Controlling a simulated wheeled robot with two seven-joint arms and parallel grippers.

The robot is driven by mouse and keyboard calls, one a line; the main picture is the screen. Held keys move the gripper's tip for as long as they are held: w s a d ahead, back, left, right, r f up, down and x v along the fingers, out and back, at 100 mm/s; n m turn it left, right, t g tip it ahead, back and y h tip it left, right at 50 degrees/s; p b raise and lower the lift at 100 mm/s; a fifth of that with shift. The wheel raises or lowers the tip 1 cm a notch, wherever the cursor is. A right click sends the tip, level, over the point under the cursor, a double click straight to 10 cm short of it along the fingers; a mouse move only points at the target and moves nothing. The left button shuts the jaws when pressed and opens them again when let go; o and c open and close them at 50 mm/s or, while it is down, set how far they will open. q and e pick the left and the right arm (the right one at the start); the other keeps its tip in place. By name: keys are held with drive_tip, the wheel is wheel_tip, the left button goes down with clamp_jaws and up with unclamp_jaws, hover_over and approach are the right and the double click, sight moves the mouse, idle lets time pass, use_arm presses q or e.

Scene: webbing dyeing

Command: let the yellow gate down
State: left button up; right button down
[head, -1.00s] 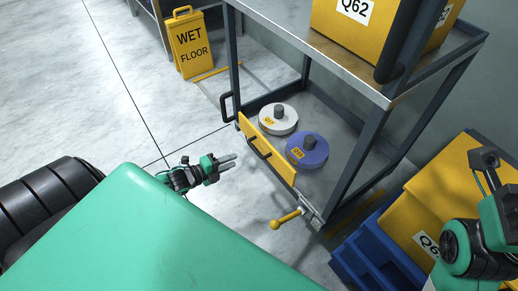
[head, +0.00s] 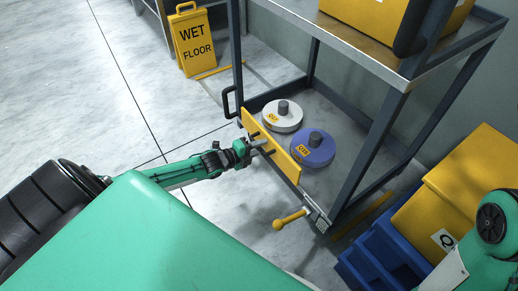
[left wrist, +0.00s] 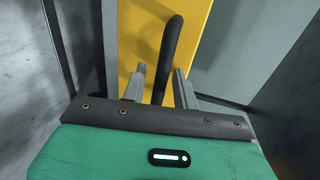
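The yellow gate (head: 285,163) stands upright along the open front of the cart's lower shelf. Its black bar handle shows in the left wrist view (left wrist: 172,48), against the gate's yellow face (left wrist: 193,45). My left gripper (head: 265,146) is at the gate's outer face, by the handle. In the left wrist view its two fingers (left wrist: 160,84) are apart, one on each side of the handle, with gaps between. A yellow lever with a ball end (head: 290,218) sticks out from the cart's front corner, below the gate's right end. My right gripper is out of view.
A white disc (head: 283,122) and a blue disc (head: 314,157) lie on the shelf behind the gate. Blue crates (head: 375,255) and a yellow box (head: 465,190) stand at the right. A wet floor sign (head: 192,45) stands at the back left. The floor before the gate is clear.

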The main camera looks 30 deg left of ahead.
use_arm(q)
clamp_jaws()
drive_tip(key=shift+f, duration=0.1)
